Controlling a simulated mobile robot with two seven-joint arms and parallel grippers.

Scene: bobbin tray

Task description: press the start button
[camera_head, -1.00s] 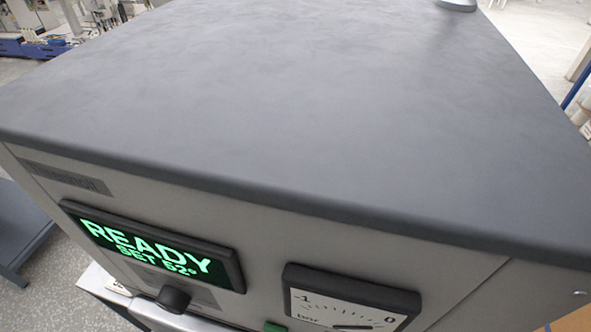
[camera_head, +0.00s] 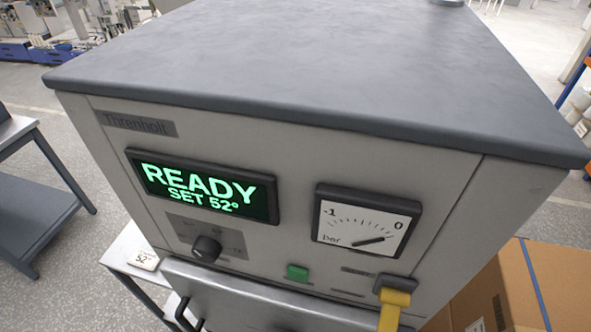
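The machine (camera_head: 300,155) is a light grey cabinet with a dark grey top, seen from above and in front. Its display (camera_head: 204,187) reads READY, SET 52° in green. A small green button (camera_head: 297,272) sits low on the front panel, between the black knob (camera_head: 206,249) and the gauge. Nothing covers the button. Its label cannot be read. Neither of my grippers is in view.
The pressure gauge (camera_head: 366,225) has its needle near 0. A yellow handle (camera_head: 394,306) on a dark mount sticks out at lower right. A metal front (camera_head: 262,303) juts out below the panel. A cardboard box (camera_head: 505,290) stands at right, a grey table (camera_head: 40,215) at left.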

